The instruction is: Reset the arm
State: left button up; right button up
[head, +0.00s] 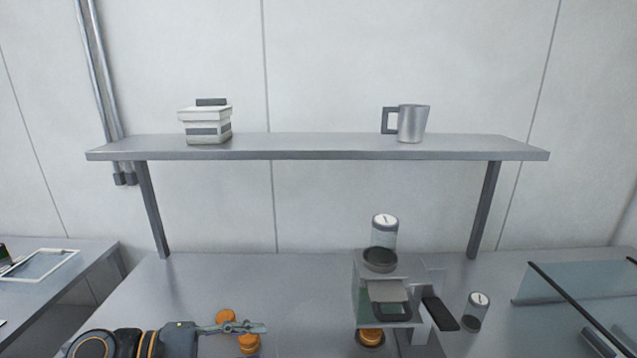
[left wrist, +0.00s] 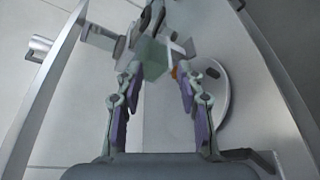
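My left gripper (head: 262,328) comes in from the left at the bottom of the head view, low over the grey counter. In the left wrist view its two fingers (left wrist: 157,76) stand apart, with no object clearly held between them. Orange-brown rounds (head: 225,316) (head: 249,343) lie close behind and below the fingers in the head view. Another round (head: 371,337) is at the foot of the grey machine (head: 402,266), right of the gripper. The machine also shows beyond the fingertips in the left wrist view (left wrist: 153,58). My right gripper is not seen.
A shelf (head: 320,146) spans the back, bearing a white box (head: 206,128) and a metal mug (head: 412,124). A glass panel (head: 575,285) is far right. The counter's left rear is clear.

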pick_arm(q)
jog(key=s+f+m+y, duration=0.4)
jog(key=f+m+y, duration=0.25)
jog(key=f, duration=0.85)
jog(key=s+a+f+m+g+y, duration=0.1)
jog(key=s+a+f+m+y, duration=0.1)
jog(key=s+a+f+y, duration=0.3)
jog(key=s+a+f+m+y, duration=0.3)
jog(key=a+f+y, duration=0.15)
jog(key=a, duration=0.25)
notch_tip(320, 180, down, 28)
jog(key=s+a+g+b, duration=0.1)
jog(key=s+a+b, duration=0.1)
jog(key=b, duration=0.1)
jog(key=s+a+f+n+g+b, duration=0.1)
jog(key=s+f+b, duration=0.1)
jog(key=s+f, duration=1.6)
jog(key=shift+s+a+f, duration=0.3)
jog(key=shift+s+f, duration=0.05)
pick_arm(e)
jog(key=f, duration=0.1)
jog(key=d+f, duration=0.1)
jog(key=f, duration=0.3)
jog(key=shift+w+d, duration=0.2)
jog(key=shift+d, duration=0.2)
